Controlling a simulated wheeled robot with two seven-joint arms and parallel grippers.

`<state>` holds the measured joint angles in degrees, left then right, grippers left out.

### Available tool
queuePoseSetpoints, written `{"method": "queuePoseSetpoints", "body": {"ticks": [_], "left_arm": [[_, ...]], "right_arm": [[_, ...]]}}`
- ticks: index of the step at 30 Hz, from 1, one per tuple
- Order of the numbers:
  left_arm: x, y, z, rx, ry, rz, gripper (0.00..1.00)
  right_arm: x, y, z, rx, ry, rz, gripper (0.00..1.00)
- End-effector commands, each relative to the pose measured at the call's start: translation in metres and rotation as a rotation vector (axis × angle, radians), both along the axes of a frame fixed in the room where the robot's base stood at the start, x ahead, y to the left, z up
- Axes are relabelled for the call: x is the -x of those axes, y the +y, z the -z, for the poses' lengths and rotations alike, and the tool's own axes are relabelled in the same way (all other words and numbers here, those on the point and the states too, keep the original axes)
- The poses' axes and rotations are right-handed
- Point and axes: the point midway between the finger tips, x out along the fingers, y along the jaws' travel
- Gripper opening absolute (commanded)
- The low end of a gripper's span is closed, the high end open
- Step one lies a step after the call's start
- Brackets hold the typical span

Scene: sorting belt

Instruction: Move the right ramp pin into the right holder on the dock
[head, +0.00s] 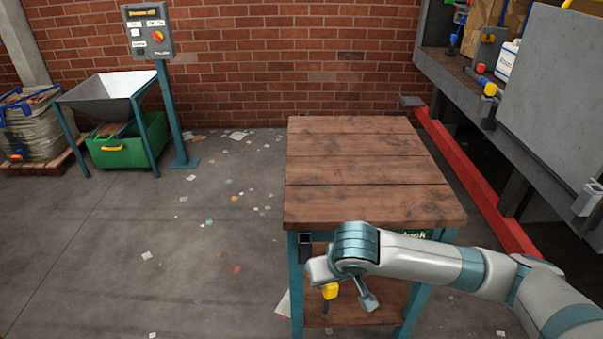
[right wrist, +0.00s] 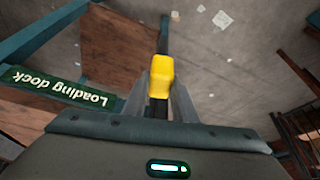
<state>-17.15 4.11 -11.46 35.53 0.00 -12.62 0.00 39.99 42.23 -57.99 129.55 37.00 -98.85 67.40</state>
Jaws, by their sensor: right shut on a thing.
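A yellow pin (head: 330,291) with a dark shaft is in my right gripper (head: 348,290), in front of the dock table's left front leg. The dock is a wood-topped table (head: 365,170) with a green sign, which reads "Loading dock" in the right wrist view (right wrist: 58,87). A small dark holder (head: 305,243) is on the table's left front corner. No second holder shows; my right arm covers part of the front edge. My left gripper is out of view.
A grey ramp or shelf structure (head: 560,85) with a red rail (head: 470,175) stands at the right; red and yellow knobs (head: 490,89) show on it. A hopper (head: 110,95) over a green bin (head: 130,145) stands at the left. Floor left of the table is open, with scraps.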

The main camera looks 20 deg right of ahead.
Motion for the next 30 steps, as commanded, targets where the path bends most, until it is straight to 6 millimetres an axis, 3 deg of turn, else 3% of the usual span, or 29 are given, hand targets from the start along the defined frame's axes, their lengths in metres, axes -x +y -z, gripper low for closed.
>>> {"method": "queuePoseSetpoints", "body": {"ticks": [2, 3, 4, 11, 17, 24, 30], "left_arm": [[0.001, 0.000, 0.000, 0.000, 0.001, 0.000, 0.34], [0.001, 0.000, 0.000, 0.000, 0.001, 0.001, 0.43], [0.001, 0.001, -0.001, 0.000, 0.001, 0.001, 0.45], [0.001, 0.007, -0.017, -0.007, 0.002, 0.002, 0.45], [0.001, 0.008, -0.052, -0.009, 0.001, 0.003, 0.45], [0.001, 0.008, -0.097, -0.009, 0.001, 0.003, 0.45], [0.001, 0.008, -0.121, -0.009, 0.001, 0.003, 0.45]], "right_arm": [[0.000, 0.000, 0.000, 0.000, -0.001, 0.000, 0.00], [0.000, 0.000, -0.001, 0.000, -0.001, 0.000, 0.00], [-0.001, 0.000, -0.001, 0.000, -0.001, 0.001, 0.00], [-0.015, 0.002, -0.022, 0.000, -0.001, 0.022, 0.00], [-0.051, 0.007, -0.069, 0.000, 0.004, 0.080, 0.00], [-0.103, 0.012, -0.139, 0.001, 0.006, 0.177, 0.00], [-0.134, 0.013, -0.184, 0.000, 0.002, 0.245, 0.00]]}}
